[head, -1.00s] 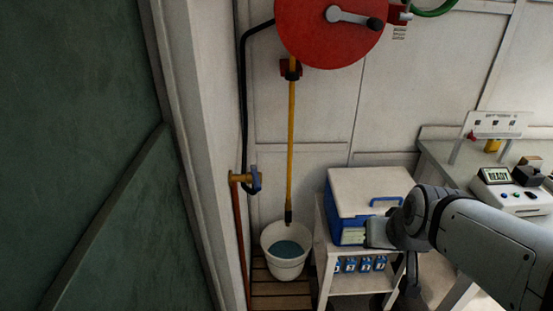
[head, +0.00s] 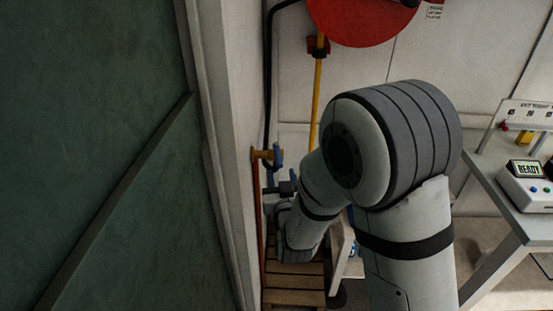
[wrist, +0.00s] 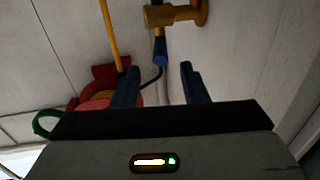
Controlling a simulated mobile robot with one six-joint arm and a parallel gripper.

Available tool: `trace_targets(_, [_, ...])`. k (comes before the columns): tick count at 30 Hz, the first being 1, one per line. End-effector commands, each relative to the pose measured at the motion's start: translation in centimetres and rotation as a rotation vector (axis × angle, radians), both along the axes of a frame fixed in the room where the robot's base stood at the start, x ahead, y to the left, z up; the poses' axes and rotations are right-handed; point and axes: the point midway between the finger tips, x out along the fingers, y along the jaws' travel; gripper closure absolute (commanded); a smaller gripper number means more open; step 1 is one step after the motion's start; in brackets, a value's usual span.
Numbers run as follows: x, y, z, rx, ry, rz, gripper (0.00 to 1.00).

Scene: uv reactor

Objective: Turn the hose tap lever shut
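The hose tap is a brass fitting (head: 263,155) on a pipe beside the white wall post, with a blue lever (head: 277,156) on it. In the wrist view the brass tap (wrist: 175,14) is at the top, and the blue lever (wrist: 160,48) hangs below it in the picture. My gripper (wrist: 158,78) is open, its two dark fingers spread apart. The lever appears just beyond the gap, nearer the left finger, and I see no clear contact. In the head view my gripper (head: 278,187) is just below the tap, partly hidden by my arm.
The red hose reel (head: 362,18) is on the back wall above a yellow pole (head: 317,90). A dark green panel (head: 90,150) and the wall post close off the left side. A grey bench (head: 500,225) with a READY device (head: 527,180) is at right. Wooden slats (head: 295,297) lie below.

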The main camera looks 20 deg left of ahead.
Motion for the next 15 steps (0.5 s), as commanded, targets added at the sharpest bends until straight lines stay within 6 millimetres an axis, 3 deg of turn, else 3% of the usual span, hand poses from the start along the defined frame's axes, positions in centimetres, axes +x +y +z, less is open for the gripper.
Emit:
trace_targets(4, [1.0,0.6,0.2,0.004,-0.011,-0.001,0.60])
trace_targets(15, [6.1,2.7,0.2,0.003,-0.009,-0.001,0.60])
